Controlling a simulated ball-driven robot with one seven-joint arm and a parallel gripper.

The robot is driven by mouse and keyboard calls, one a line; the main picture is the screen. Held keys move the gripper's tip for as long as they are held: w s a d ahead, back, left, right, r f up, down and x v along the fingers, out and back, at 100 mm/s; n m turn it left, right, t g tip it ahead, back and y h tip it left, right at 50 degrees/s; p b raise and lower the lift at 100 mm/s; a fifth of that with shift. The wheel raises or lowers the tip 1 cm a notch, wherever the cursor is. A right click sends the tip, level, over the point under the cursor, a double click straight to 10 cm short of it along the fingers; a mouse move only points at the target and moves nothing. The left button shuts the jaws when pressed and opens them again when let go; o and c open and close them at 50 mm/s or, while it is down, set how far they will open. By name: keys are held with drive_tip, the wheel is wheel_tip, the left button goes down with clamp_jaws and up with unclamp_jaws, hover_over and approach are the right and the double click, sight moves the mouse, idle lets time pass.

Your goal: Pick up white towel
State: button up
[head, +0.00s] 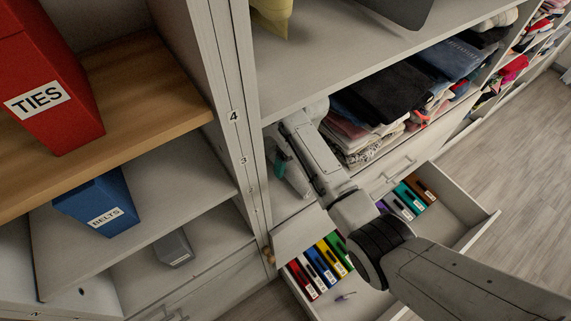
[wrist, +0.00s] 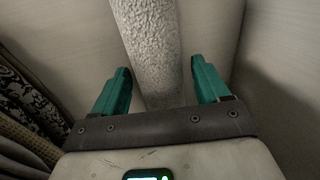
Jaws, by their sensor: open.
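The white towel (wrist: 150,45) is a fluffy, rolled shape in the wrist view, running from the top edge down to between my fingers. My gripper (wrist: 160,75) is open, with one teal finger on each side of the towel's near end. Gaps show between the towel and both fingers. In the head view, a small pale rounded part of the towel (head: 317,108) shows behind my arm, in the shelf compartment left of the folded clothes. There my gripper (head: 279,160) is mostly hidden by my wrist, with a bit of teal showing.
Folded clothes (head: 385,95) fill the compartment to the right; patterned folds (wrist: 30,110) lie close at left in the wrist view. The shelf board (head: 340,55) is above and a vertical divider (head: 225,90) at left. An open drawer (head: 470,222) with colored boxes is below my arm.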

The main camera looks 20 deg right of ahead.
drive_tip(key=shift+a+f, duration=0.1)
drive_tip(key=shift+f, duration=0.55)
drive_tip(key=shift+c, duration=0.3)
drive_tip(key=c, duration=0.8)
drive_tip(key=shift+o, duration=0.2)
drive_tip(key=shift+r, duration=0.1)
